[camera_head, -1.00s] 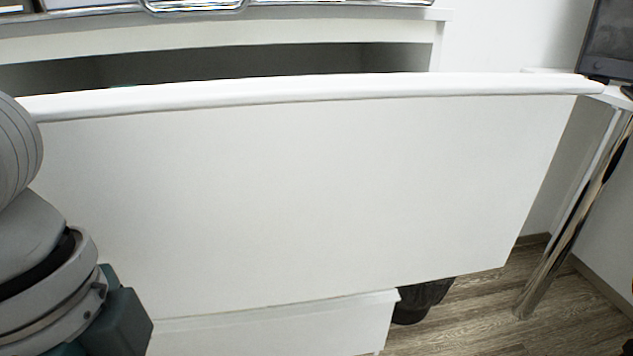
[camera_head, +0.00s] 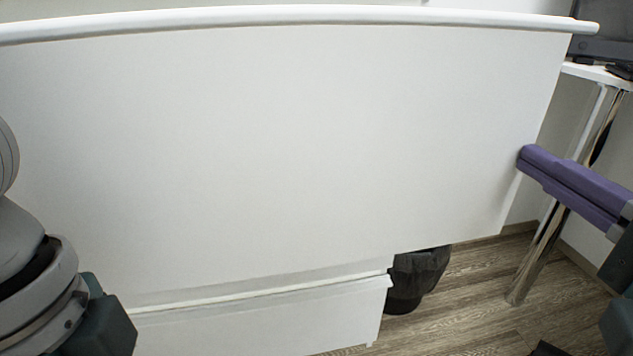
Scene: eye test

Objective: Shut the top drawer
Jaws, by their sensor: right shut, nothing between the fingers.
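The top drawer's wide white front (camera_head: 290,140) fills most of the head view, with a rounded rim along its top edge. The space behind the rim is out of sight now, so how far the drawer stands open cannot be read from this frame. My right gripper (camera_head: 527,160) comes in from the right with its purple fingers shut and empty. Its tips are at the drawer front's right edge; I cannot tell whether they touch it. My left arm shows at the lower left, but its gripper is out of view.
A lower white drawer (camera_head: 260,318) sits below, set back from the top front. A black bin (camera_head: 418,278) stands beside it on the wood floor (camera_head: 455,320). A desk with a chrome leg (camera_head: 540,255) and a dark monitor (camera_head: 603,38) are at the right.

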